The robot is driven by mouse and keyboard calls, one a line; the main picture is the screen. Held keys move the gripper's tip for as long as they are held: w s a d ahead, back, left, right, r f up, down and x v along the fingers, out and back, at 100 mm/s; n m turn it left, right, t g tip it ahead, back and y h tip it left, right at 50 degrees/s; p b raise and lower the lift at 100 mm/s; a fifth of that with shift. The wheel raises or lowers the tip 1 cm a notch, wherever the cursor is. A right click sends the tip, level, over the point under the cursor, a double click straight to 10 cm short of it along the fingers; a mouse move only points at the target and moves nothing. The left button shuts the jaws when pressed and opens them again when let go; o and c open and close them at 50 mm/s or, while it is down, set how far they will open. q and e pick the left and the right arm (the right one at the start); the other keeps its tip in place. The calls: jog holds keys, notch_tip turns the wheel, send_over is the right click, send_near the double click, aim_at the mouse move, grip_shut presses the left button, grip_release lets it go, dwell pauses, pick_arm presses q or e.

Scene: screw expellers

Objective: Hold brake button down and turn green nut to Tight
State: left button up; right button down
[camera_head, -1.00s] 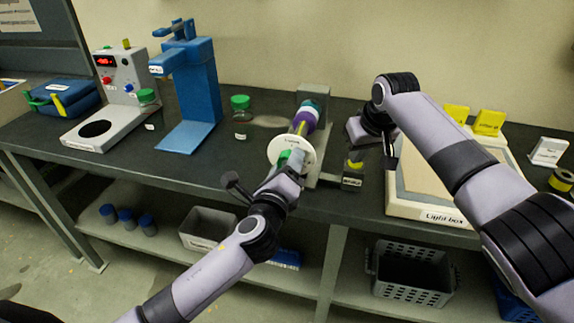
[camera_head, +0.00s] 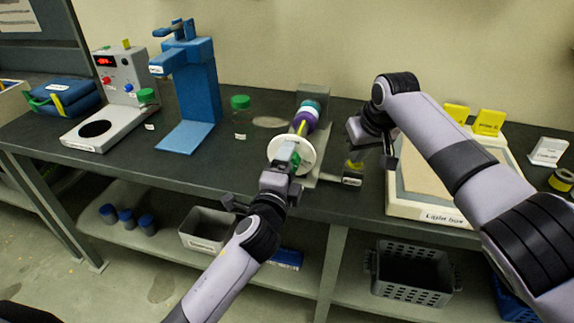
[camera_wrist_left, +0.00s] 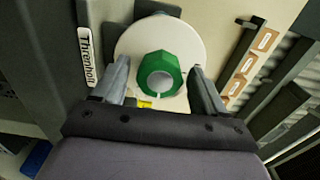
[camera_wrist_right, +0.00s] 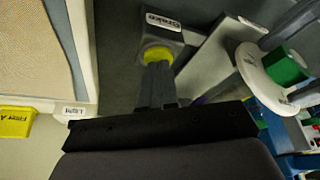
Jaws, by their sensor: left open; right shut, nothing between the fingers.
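The green nut (camera_wrist_left: 161,74) sits at the centre of a white disc (camera_wrist_left: 192,43) on the screw expeller. It also shows in the head view (camera_head: 294,157). My left gripper (camera_wrist_left: 160,80) is open, with one finger on each side of the nut; I cannot tell whether they touch it. The yellow brake button (camera_wrist_right: 158,53) is on a small grey box labelled Brake (camera_wrist_right: 160,22). My right gripper (camera_wrist_right: 158,68) is shut and empty, its fingertips over the button and hiding part of it. Contact with the button is not clear.
A light box (camera_head: 432,207) stands right of the expeller under my right arm. A green-lidded jar (camera_head: 240,115), a blue stand (camera_head: 203,90) and a grey device (camera_head: 128,75) stand to the left. Bins and blue-capped jars are on the lower shelf.

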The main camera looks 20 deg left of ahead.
pick_arm(q)
jog(key=c, duration=0.8)
jog(key=m, duration=0.6)
jog(key=o, duration=0.8)
jog(key=shift+m, duration=0.5)
jog(key=s, duration=0.8)
